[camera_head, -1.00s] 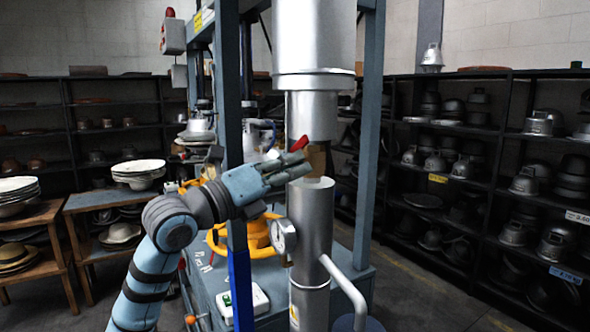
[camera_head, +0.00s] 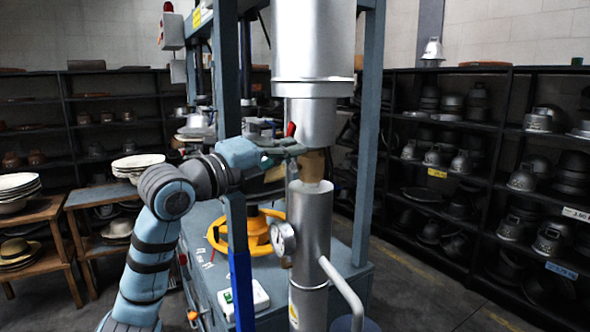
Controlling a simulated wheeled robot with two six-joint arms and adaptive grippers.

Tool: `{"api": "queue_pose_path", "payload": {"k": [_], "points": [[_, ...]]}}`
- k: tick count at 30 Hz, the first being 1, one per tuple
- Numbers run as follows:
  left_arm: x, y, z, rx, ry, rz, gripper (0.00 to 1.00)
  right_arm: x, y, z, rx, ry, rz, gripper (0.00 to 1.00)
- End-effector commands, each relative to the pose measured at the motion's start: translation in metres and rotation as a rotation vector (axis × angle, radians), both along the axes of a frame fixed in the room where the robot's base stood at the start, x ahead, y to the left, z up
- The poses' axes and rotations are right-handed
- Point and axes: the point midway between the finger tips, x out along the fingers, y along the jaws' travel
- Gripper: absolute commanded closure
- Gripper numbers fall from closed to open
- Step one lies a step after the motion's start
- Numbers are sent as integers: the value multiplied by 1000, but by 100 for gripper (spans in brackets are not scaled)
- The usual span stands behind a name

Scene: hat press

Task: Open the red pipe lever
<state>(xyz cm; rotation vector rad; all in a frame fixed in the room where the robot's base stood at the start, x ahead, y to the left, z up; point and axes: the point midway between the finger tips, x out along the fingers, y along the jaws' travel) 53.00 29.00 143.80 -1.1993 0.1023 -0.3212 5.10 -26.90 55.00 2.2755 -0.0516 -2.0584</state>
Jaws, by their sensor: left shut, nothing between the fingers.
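The red pipe lever (camera_head: 291,129) shows as a small red tip standing nearly upright in front of the silver press cylinder, just above my left gripper's fingers. Its lower part is hidden behind the gripper. My left gripper (camera_head: 294,150) reaches in from the left, roughly level, with its fingers shut and empty. Its fingertips lie right below the red tip; I cannot tell whether they touch it. The silver upright pipe (camera_head: 310,225) stands below the fingertips. My right gripper is out of view.
A pressure gauge (camera_head: 283,239) sits on the pipe's left side, and a bent side pipe (camera_head: 344,292) is at its lower right. A yellow ring (camera_head: 258,232) lies behind on the press. Blue frame posts (camera_head: 368,130) flank the press. Shelves of metal moulds (camera_head: 480,170) line the right.

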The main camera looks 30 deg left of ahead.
Motion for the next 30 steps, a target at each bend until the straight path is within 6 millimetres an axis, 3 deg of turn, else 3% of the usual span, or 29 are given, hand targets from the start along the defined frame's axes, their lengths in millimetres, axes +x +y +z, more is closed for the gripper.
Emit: {"api": "queue_pose_path", "payload": {"k": [3, 12, 30], "points": [[3, 6, 11, -87, 50, 1, 100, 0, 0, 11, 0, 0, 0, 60], [10, 18, 20, -257, 151, 0, 100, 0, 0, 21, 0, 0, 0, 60], [12, 26, 23, -251, 147, 1, 100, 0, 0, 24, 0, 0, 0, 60]]}}
